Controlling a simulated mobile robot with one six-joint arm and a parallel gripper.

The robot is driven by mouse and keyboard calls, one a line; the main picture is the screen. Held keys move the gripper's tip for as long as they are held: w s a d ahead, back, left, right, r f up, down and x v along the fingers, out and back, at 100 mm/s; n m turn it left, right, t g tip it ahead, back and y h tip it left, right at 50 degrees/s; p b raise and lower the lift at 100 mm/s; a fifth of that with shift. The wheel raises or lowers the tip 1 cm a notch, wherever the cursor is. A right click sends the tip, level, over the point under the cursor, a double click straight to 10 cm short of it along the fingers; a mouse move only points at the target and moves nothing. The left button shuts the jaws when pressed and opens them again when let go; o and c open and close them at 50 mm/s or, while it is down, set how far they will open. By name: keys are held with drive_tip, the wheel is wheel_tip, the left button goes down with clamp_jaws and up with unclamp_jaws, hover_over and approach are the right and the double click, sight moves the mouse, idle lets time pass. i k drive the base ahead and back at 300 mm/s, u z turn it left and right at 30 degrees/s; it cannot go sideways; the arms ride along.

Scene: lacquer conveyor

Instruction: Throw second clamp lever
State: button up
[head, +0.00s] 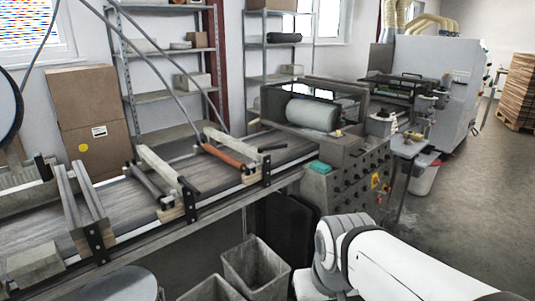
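A conveyor (125,212) with a dark belt runs along the left half of the head view. Across it sit pale clamp bars. One bar (160,170) crosses the middle, with a black lever handle (190,186) at its near end. Which lever is the second I cannot tell, nor whether either is locked. My white arm fills the lower right, well short of the conveyor. My gripper is not visible.
A roller machine (312,115) with a knobbed control panel (350,182) stands at the conveyor's right end. Open grey bins (256,268) stand below the conveyor. Cardboard boxes (88,105) and shelves (160,97) are behind. Floor at right (465,190) is clear.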

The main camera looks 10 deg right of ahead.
sight(260, 149)
drive_tip(key=z, duration=0.8)
drive_tip(key=i, duration=1.95)
drive_tip(key=u, duration=0.8)
